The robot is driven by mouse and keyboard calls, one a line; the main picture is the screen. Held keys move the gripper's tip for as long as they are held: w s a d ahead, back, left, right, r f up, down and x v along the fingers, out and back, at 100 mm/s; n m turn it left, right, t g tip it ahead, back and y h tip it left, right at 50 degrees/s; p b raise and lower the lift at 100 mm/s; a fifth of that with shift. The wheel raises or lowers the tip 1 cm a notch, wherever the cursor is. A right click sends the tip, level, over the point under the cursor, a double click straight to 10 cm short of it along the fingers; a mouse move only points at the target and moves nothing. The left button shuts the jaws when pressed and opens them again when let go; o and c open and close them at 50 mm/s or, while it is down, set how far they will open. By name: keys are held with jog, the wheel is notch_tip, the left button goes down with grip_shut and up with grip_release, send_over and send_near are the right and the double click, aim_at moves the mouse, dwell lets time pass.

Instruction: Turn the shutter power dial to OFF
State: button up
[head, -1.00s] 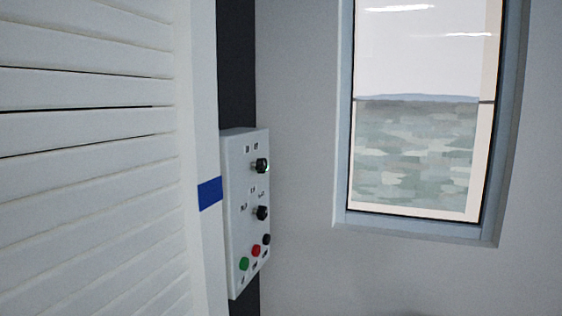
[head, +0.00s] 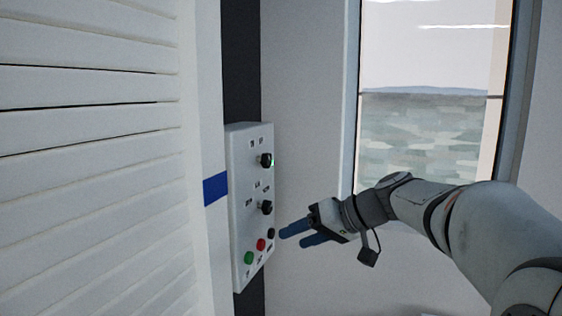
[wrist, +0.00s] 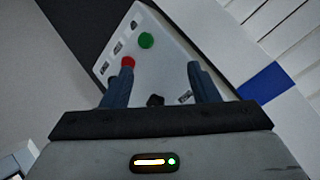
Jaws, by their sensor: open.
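A light grey control panel (head: 240,190) is mounted on a dark post beside the shutter. It carries an upper black dial (head: 266,160) with a small green glow at its edge and a lower black dial (head: 266,208). Their labels are too small to read, so I cannot tell which is shutter power. My gripper (head: 292,239) is open and empty, just right of the panel's lower part, near the black button (head: 271,233). In the wrist view my gripper (wrist: 160,66) has its fingers apart over the panel; a black knob or button (wrist: 155,100) shows partly between them.
A green button (head: 249,258) and a red button (head: 261,244) sit low on the panel. A white slatted shutter (head: 85,150) fills the left. A blue band (head: 215,188) marks its frame. A window (head: 430,130) is at right.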

aim_at(270, 160)
jog(key=w+r+n+t+y, duration=0.2)
jog(key=w+r+n+y, duration=0.3)
jog(key=w+r, duration=0.65)
jog(key=shift+m+y, duration=0.3)
jog(key=shift+y, duration=0.3)
jog(key=p+x, duration=0.1)
jog(key=x, duration=0.1)
jog(key=p+x, duration=0.1)
jog(key=x, duration=0.1)
jog(key=r+p+x, duration=0.1)
jog(key=x, duration=0.2)
jog(key=shift+s+a, duration=0.2)
jog(key=shift+s, duration=0.2)
jog(key=c, duration=0.9)
jog(key=shift+d+f, duration=0.1)
jog(key=shift+c, duration=0.3)
